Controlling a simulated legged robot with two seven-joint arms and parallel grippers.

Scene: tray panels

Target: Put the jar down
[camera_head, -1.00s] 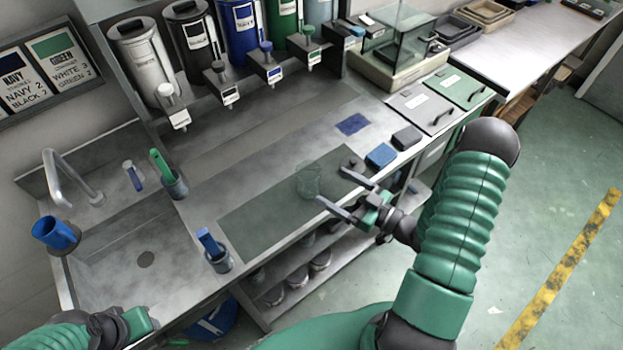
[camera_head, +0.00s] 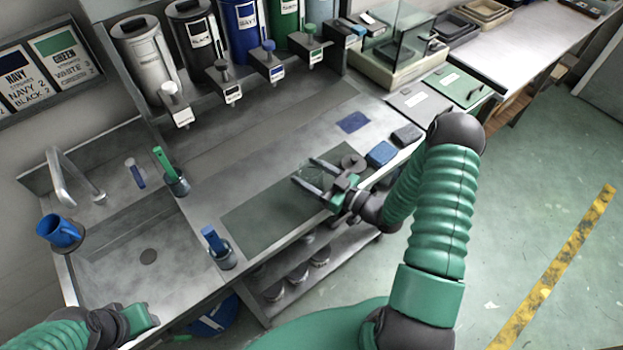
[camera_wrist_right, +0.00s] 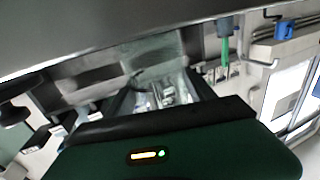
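The clear glass jar (camera_head: 311,173) is faint in the head view, over the dark mat (camera_head: 258,217) near the bench's front edge. My right gripper (camera_head: 304,171) reaches in from the right with one finger on each side of the jar, and its finger gap is about the jar's width. It looks shut on the jar. Whether the jar's base touches the mat is hard to tell. In the right wrist view, shiny clear glass (camera_wrist_right: 162,95) shows beyond the dark gripper body. My left gripper (camera_head: 140,318) is at the lower left, its fingers not clear.
Holders with a blue-handled tool (camera_head: 222,250) and a green-handled tool (camera_head: 175,180) stand left. A blue mug (camera_head: 60,232) is by the sink.

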